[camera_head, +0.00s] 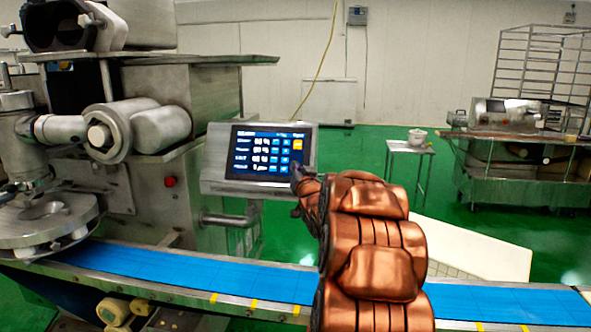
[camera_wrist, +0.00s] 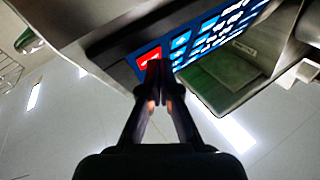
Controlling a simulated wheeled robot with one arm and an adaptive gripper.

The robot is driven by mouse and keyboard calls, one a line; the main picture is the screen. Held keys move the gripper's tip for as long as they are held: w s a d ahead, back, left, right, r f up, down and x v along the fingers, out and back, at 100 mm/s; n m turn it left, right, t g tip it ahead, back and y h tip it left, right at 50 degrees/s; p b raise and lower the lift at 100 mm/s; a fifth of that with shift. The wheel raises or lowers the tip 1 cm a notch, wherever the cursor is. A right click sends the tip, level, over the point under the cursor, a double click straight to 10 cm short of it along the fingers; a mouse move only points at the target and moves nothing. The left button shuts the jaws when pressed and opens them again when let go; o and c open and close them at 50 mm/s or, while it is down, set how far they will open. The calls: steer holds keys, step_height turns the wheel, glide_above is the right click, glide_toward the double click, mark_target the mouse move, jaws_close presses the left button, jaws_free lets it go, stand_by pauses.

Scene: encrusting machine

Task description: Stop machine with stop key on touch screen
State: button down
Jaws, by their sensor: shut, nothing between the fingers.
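The touch screen (camera_head: 262,152) is lit dark blue in a grey metal housing, with rows of white text, blue keys and an orange key (camera_head: 297,144) at its upper right. In the wrist view the screen (camera_wrist: 205,40) is tilted and partly out of frame. A red key (camera_wrist: 149,57) shows at its near corner, partly covered by my fingertips. My gripper (camera_wrist: 160,72) is shut and empty, its tips at the red key. In the head view my gripper (camera_head: 297,174) is at the screen's lower right corner and hides it. I cannot tell whether the tips touch the key.
A blue conveyor belt (camera_head: 180,274) runs across the front below the screen. The metal machine body (camera_head: 190,88) stands left, with a red button (camera_head: 170,181). A small table (camera_head: 408,149) and a metal cart (camera_head: 520,170) stand on the green floor behind, right.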

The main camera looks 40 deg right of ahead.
steer(key=shift+a, duration=0.1)
steer(key=shift+s+a+r, duration=0.35)
steer(key=shift+a, duration=0.05)
stand_by(0.4)
steer(key=shift+s+a+r+b, duration=0.35)
steer(key=shift+s+a+r, duration=0.3)
steer(key=shift+a, duration=0.25)
steer(key=shift+s+a+r+b, duration=0.35)
steer(key=shift+s+a+r, duration=0.25)
steer(key=shift+a, duration=0.25)
